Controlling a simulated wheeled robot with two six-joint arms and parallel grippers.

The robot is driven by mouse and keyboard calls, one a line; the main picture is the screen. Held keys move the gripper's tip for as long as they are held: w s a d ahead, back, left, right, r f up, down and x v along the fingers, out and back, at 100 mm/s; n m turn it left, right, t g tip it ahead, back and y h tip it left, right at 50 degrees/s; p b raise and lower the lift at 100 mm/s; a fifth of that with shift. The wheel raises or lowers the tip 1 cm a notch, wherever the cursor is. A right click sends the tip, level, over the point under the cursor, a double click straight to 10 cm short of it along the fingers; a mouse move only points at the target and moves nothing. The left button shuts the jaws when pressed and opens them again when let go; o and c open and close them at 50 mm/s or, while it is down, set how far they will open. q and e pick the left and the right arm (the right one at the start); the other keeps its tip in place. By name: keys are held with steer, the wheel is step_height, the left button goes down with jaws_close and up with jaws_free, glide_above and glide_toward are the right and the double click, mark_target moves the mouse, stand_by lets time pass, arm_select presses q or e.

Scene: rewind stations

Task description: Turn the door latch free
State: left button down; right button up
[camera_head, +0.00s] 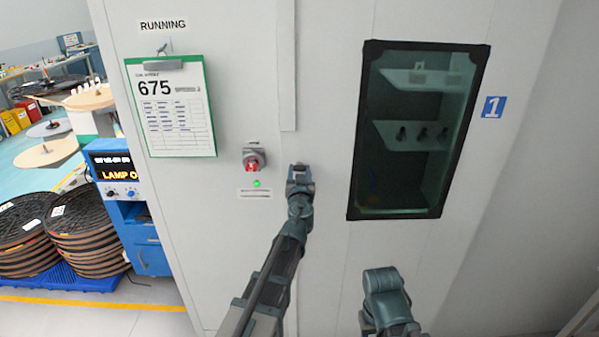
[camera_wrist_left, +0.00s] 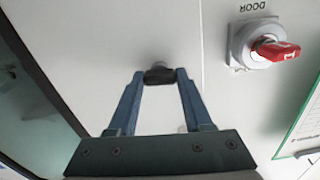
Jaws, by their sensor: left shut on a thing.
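The door latch shows in the left wrist view as a small dark handle (camera_wrist_left: 159,76) on a round grey mount on the white cabinet door. My left gripper (camera_head: 299,172) is at the door, right of the red switch; it hides the latch in the head view. In the left wrist view its blue fingers (camera_wrist_left: 160,78) are shut on the dark handle, one at each end. The cabinet door (camera_head: 330,120) looks closed. A link of my right arm shows at the bottom right of the head view; its fingers do not show.
A red rotary switch (camera_head: 254,158) on a grey base, labelled DOOR in the wrist view (camera_wrist_left: 272,48), sits close beside my left gripper. A green light is below it. A clipboard (camera_head: 207,110) hangs left, and a dark-framed window (camera_head: 358,150) is right. A blue console (camera_head: 112,160) stands left.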

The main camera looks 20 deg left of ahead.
arm_select(q)
steer(key=m, duration=1.3)
steer(key=shift+f+m, duration=0.1)
steer(key=shift+m, duration=1.9)
steer(key=shift+c, duration=1.6)
jaws_free()
